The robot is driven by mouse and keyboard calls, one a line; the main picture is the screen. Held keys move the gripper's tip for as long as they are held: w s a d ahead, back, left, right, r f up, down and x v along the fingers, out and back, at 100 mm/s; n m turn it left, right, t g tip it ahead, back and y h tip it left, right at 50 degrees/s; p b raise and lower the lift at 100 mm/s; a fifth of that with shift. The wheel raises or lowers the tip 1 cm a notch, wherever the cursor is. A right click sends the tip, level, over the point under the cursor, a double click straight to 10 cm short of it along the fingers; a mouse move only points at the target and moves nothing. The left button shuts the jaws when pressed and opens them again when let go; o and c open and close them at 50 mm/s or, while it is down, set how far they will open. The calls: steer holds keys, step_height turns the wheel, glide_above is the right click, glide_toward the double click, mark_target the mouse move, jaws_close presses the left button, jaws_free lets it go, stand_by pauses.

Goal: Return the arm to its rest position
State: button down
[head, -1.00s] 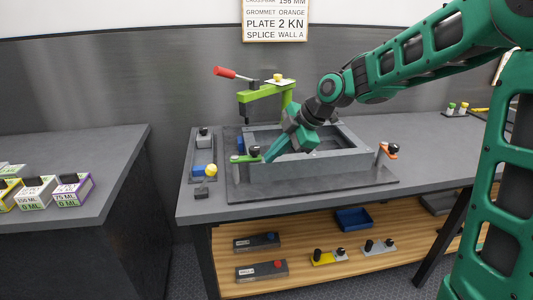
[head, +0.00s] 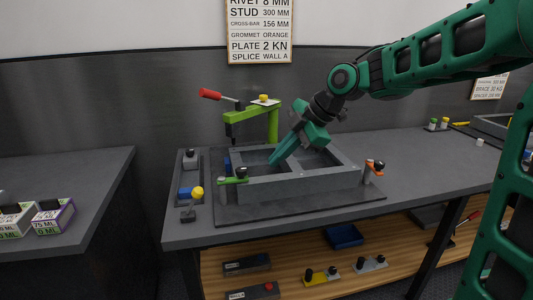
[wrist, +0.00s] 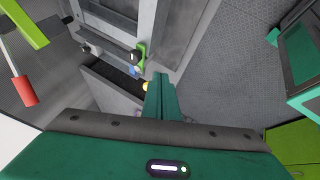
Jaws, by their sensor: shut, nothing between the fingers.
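My gripper (head: 277,158) is green and hangs from my green arm over the grey open frame (head: 305,184) on the workbench, in the head view. Its fingers are shut with nothing between them and point down and left. Whether the tips touch the frame's inner wall cannot be told. In the wrist view the closed fingers (wrist: 160,92) stand in the middle, with the frame (wrist: 122,35) above left of them.
A green clamp press (head: 273,124) with a red handle stands behind the frame. A tray (head: 190,217) lies left. The bench right of the frame is mostly clear.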

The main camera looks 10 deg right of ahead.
steer(key=s+d+f+m+g+h, duration=0.1)
steer(key=s+d+f+m+h, duration=0.15)
steer(key=s+d+m, duration=0.5)
steer(key=s+d+f+m+h, duration=0.25)
steer(key=s+d+m, duration=0.35)
steer(key=d, duration=0.3)
steer(key=s+d+f+m+g, duration=0.1)
steer(key=s+d+f+m, duration=0.2)
steer(key=s+m, duration=0.3)
steer(key=s+d+f+m+g+h, duration=0.1)
steer(key=s+d+m, duration=0.4)
steer(key=s, duration=0.8)
step_height(320, 180, down, 2)
steer(key=shift+s+f+m+g, duration=0.1)
steer(key=shift+s+m+g, duration=0.2)
steer(key=shift+m+g, duration=0.6)
steer(key=shift+m+t, duration=0.25)
steer(key=shift+t, duration=0.15)
steer(key=shift+w+f, duration=0.25)
steer(key=shift+w, duration=0.4)
